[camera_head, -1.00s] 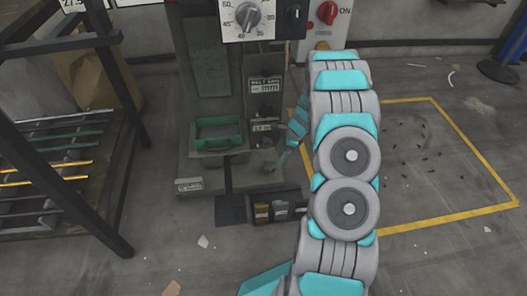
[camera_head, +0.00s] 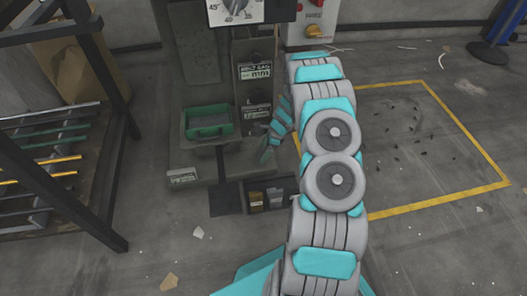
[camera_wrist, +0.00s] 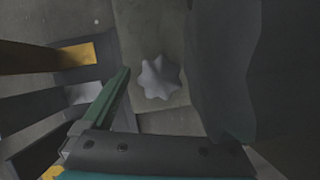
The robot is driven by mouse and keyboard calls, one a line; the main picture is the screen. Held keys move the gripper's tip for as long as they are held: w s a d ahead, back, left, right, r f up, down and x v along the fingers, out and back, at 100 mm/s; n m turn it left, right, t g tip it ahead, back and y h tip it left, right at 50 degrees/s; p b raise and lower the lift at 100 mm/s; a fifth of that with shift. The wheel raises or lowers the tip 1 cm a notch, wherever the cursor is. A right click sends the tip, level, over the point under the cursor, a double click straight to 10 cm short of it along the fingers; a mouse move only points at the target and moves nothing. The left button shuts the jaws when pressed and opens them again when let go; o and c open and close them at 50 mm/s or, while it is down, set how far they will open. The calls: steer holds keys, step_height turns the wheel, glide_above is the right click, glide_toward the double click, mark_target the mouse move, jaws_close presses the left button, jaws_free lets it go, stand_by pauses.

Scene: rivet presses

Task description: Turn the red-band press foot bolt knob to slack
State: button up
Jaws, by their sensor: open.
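A grey star-shaped knob (camera_wrist: 160,77) sits on a pale plate in the wrist view, ahead of my gripper. My gripper's green finger (camera_wrist: 104,102) is just left of the knob, apart from it. A large dark shape right of the knob blocks that side; I cannot tell whether it is a finger or part of the press. In the head view my gripper (camera_head: 270,147) points down beside the foot of the press (camera_head: 198,45). The knob cannot be made out there. My gripper is open and empty. No red band is clearly visible.
A green tray (camera_head: 209,121) stands on the press foot, left of my gripper. Small boxes (camera_head: 266,196) lie in front of the foot. A rack (camera_head: 50,150) with coloured bars stands at the left. The yellow-marked floor area (camera_head: 440,206) at the right holds only scraps.

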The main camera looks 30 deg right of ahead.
steer(key=shift+c, duration=0.2)
steer(key=c, duration=1.3)
steer(key=shift+w+r+n+p, duration=0.1)
steer(key=shift+r+n+p, duration=0.1)
steer(key=shift+n+p, duration=0.45)
steer(key=shift+f+n+g+y, duration=0.15)
steer(key=shift+n+g+y, duration=0.25)
steer(key=shift+n, duration=0.55)
steer(key=o, duration=1.3)
steer(key=shift+o, duration=0.2)
